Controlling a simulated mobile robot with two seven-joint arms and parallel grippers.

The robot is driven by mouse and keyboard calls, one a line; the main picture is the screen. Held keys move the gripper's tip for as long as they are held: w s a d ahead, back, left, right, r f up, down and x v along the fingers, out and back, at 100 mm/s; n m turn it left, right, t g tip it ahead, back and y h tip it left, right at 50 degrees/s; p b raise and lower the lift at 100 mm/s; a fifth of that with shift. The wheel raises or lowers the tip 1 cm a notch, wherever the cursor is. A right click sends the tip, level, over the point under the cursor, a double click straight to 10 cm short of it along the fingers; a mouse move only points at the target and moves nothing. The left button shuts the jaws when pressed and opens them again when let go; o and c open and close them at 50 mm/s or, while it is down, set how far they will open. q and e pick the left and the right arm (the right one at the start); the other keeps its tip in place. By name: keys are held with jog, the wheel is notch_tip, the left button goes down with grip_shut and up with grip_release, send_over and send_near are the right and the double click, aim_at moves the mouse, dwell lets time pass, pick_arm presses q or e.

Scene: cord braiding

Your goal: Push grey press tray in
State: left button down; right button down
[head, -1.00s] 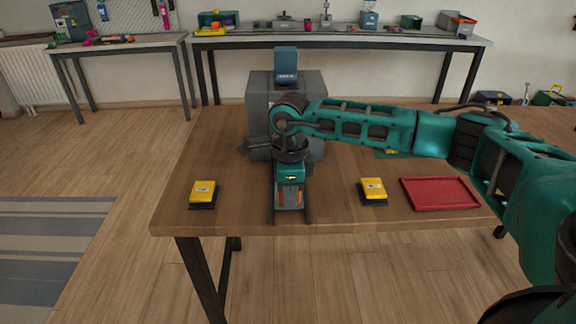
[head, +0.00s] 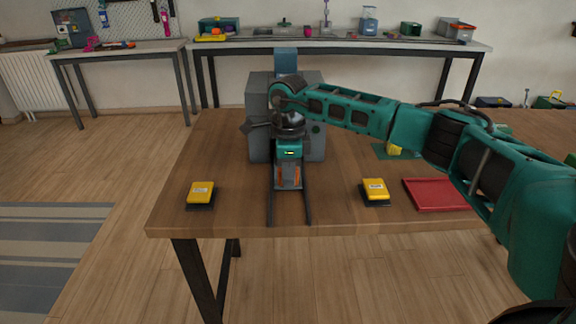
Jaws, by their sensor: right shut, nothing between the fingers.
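The grey press (head: 257,93) stands at the back middle of the wooden table, with a blue block (head: 286,60) on top. Two dark rails (head: 308,208) run from it to the table's front edge. The grey press tray (head: 289,183) sits between the rails, close to the press front, with orange strips near its sides. My right gripper (head: 289,167) is shut and empty, pointing down over the tray. I cannot tell whether it touches the tray. My arm and wrist hide much of the press front. My left gripper is out of view.
A yellow-topped block (head: 201,190) lies left of the rails and another (head: 375,188) lies right. A red tray (head: 437,195) lies further right, partly behind my arm. A green mat with a yellow item (head: 395,150) lies behind it. The front ends of the rails are clear.

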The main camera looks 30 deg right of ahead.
jog(key=shift+w+d+b, duration=0.25)
jog(key=shift+w+d, duration=0.1)
jog(key=shift+w, duration=0.2)
jog(key=shift+w+d+b, duration=0.2)
jog(key=shift+w+d, duration=0.1)
jog(key=shift+w, duration=0.2)
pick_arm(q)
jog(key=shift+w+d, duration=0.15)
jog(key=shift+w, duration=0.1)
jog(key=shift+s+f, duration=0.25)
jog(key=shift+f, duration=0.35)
pick_arm(e)
jog(key=shift+w+d, duration=0.4)
jog(key=shift+w, duration=0.25)
